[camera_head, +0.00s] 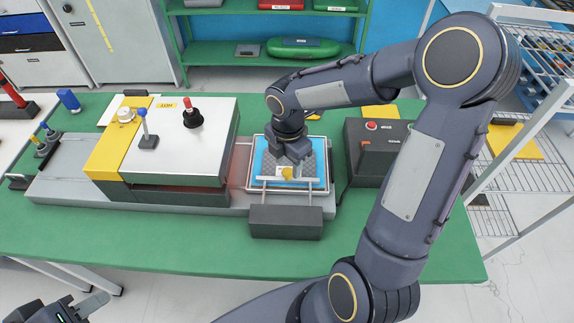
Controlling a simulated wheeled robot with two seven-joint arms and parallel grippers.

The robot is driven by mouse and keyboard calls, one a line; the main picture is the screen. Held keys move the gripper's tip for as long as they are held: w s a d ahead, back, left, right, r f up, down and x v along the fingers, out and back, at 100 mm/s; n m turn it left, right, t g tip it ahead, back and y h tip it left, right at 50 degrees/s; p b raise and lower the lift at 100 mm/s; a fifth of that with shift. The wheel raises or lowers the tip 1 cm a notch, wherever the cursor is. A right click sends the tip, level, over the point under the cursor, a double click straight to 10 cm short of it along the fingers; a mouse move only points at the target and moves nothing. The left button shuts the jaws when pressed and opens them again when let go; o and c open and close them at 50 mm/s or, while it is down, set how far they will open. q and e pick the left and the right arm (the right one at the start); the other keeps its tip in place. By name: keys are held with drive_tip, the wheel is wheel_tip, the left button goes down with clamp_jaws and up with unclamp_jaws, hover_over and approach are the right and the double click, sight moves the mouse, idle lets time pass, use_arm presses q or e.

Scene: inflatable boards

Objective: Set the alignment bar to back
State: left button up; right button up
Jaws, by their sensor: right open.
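The alignment bar (304,181) looks to be the thin silver bar across the front part of a blue-lined tray (260,160). A yellow knob (287,173) sits near its middle. My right gripper (290,171) points down over the tray, right at the knob and bar. It is open; its fingers are small and partly hidden by its own body, so contact with the knob is unclear. My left gripper (92,306) is at the bottom left corner, partly cut off, below the table's front edge and away from the tray.
A machine with a white top (215,125) and yellow edge stands left of the tray. A dark control box (378,160) with a red button is to the right, beside my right arm. A grey block (286,222) sits in front. The green table (150,235) is clear along its front.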

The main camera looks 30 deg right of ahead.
sight(288, 176)
drive_tip(key=shift+f, duration=1.2)
